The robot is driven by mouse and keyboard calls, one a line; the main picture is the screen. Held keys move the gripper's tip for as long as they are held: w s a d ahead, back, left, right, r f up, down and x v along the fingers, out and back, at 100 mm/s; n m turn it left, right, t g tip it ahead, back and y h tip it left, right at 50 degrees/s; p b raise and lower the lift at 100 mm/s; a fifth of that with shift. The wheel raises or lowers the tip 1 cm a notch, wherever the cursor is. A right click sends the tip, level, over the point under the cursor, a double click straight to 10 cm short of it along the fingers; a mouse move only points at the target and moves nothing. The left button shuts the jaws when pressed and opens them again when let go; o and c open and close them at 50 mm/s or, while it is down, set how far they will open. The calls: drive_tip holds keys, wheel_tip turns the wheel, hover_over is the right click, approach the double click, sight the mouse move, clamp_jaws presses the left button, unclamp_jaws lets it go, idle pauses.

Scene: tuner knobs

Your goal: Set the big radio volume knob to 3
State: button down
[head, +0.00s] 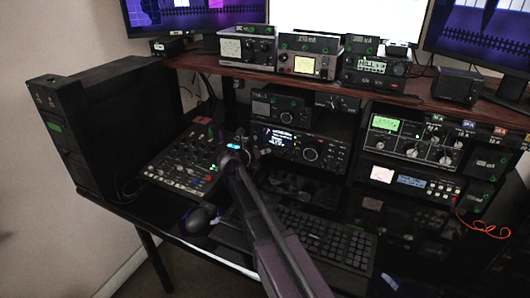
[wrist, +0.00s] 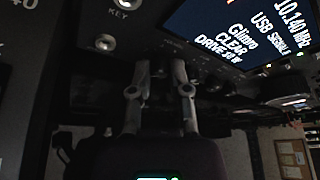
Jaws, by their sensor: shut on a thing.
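The big radio (head: 333,157) stands on the shelf under the brown desk top, with a lit display (head: 285,140) and a large round dial (head: 311,154) to its right. My gripper (head: 243,148) is at the left end of the radio's front. In the wrist view my gripper's two fingers (wrist: 161,70) point up at the dark panel, beside the bright display (wrist: 245,30). The fingers are closed on a dark knob at the panel. The knob is mostly hidden between them, and its pointer and scale cannot be read.
A mixer (head: 185,160) lies left of my gripper, with a mouse (head: 200,218) in front of it. A keyboard (head: 320,238) lies below the radio. More radio gear (head: 415,140) stands on the right. A black computer case (head: 110,130) stands at the left.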

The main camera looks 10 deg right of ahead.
drive_tip(key=shift+s+d+m+t+y+p, duration=0.15)
drive_tip(key=shift+m+t+y+p, duration=0.45)
drive_tip(key=shift+m, duration=0.5)
drive_tip(key=m+y, duration=0.1)
drive_tip(key=m, duration=0.1)
drive_tip(key=shift+s+m+y, duration=0.1)
drive_tip(key=shift+m+y, duration=0.2)
drive_tip(key=shift+y, duration=0.1)
drive_tip(key=m+t+y, duration=0.1)
drive_tip(key=m, duration=0.2)
drive_tip(key=shift+f+t+y, duration=0.1)
drive_tip(key=shift+t+y, duration=0.2)
drive_tip(key=shift+t, duration=0.1)
drive_tip(key=shift+m+t+y+b, duration=0.45)
drive_tip(key=shift+m+b, duration=0.2)
drive_tip(key=shift+m, duration=0.35)
drive_tip(key=shift+d, duration=0.1)
drive_tip(key=c, duration=0.6)
unclamp_jaws()
